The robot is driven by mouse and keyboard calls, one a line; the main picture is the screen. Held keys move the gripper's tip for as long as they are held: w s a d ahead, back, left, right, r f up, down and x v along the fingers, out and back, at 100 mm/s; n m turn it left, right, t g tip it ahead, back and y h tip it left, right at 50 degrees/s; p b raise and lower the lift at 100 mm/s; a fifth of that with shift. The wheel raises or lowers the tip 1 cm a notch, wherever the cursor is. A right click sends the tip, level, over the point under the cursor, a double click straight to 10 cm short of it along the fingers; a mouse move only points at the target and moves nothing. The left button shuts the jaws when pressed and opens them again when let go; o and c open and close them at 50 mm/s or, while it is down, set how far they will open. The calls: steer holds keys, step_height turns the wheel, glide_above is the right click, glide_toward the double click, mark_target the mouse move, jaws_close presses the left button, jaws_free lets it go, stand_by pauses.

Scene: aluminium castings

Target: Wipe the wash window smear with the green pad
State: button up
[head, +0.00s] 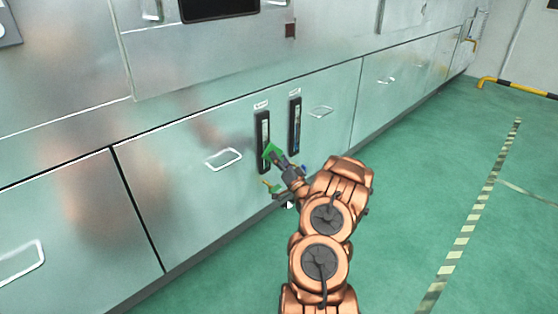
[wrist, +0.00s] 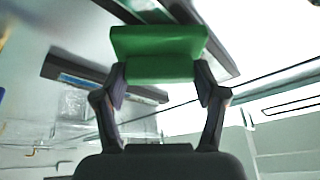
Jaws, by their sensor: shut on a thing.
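My gripper (head: 281,160) is shut on the green pad (head: 271,151), a small block. The wrist view shows the pad (wrist: 158,52) across both fingertips (wrist: 160,82). Two dark upright window strips, left (head: 263,128) and right (head: 295,125), are set in the metal cabinet front, each under a small label too small to read. In the head view the pad overlaps the lower part of the left strip; I cannot tell whether it touches. In the wrist view one strip (wrist: 80,77) runs left of the pad and another passes behind it. I cannot make out a smear.
A small green and yellow item (head: 271,187) shows low beside my gripper. Green floor (head: 430,180) is clear to the right, with a striped tape line (head: 468,222).

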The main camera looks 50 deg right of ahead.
steer(key=shift+w+r+p, duration=0.1)
steer(key=shift+r+p, duration=0.55)
steer(key=shift+r, duration=0.65)
steer(key=shift+a+p, duration=0.65)
steer(key=shift+a, duration=1.4)
steer(key=shift+r+p, duration=0.95)
steer(key=shift+r, duration=0.65)
steer(key=shift+d+p, duration=0.5)
steer(key=shift+d, duration=1.55)
steer(key=shift+s+p, duration=1.3)
steer(key=shift+s, duration=1.65)
steer(key=shift+s+a+f+p, duration=0.1)
steer(key=shift+s+p, duration=0.55)
steer(key=shift+s, duration=0.85)
